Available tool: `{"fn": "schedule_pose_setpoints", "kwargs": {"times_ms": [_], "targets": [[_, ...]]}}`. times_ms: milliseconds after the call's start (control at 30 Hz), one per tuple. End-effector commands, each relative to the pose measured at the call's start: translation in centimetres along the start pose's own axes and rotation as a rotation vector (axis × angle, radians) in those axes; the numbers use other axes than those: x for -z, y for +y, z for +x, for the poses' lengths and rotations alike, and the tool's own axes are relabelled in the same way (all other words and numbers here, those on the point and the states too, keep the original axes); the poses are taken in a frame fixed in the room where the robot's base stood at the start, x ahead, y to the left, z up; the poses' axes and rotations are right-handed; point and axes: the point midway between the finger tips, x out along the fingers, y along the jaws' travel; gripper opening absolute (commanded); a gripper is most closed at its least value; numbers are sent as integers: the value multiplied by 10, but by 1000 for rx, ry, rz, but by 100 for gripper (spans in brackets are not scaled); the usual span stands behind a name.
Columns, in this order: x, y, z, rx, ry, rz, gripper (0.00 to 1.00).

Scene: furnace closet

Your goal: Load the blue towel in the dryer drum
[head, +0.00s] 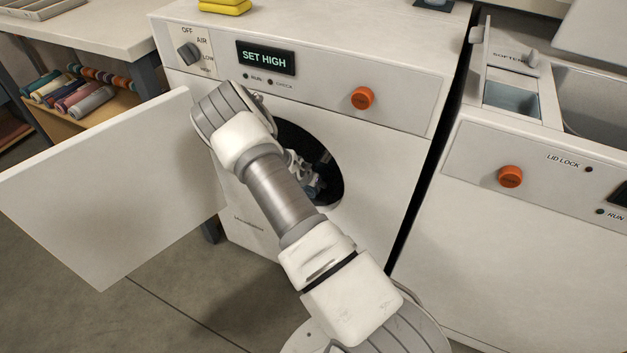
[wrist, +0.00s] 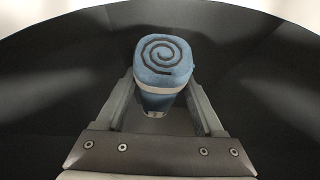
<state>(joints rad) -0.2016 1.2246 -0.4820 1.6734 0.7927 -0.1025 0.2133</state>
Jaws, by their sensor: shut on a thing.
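The blue towel (wrist: 164,62) is rolled up, with a dark spiral on its end and a pale band around it. My gripper (wrist: 165,100) is shut on it, one finger on each side, in the wrist view. Dark drum wall surrounds the towel in that view. In the head view the dryer (head: 380,165) stands with its white door (head: 110,190) swung open to the left. The gripper is at the round dark drum opening (head: 332,180), partly hidden behind my arm, with a bit of blue showing there.
The dryer panel has a display (head: 266,57) reading SET HIGH, a dial (head: 188,53) and an orange knob (head: 362,98). A washer (head: 510,230) stands close on the right. A shelf of rolled cloths (head: 75,95) is at the far left. The open door's panel stands left of my arm.

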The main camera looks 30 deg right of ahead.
Motion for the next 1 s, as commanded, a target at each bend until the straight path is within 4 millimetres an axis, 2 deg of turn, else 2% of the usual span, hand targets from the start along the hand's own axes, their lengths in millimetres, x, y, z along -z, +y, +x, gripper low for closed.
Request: {"fn": "schedule_pose_setpoints", "kwargs": {"times_ms": [333,633,667,800,833,1000], "targets": [[-8,0,12,0,1,1,0],[-9,0,13,0,1,1,0],[-9,0,13,0,1,1,71],[-9,0,13,0,1,1,97],[-9,0,13,0,1,1,100],[-10,0,13,0,-1,1,100]]}}
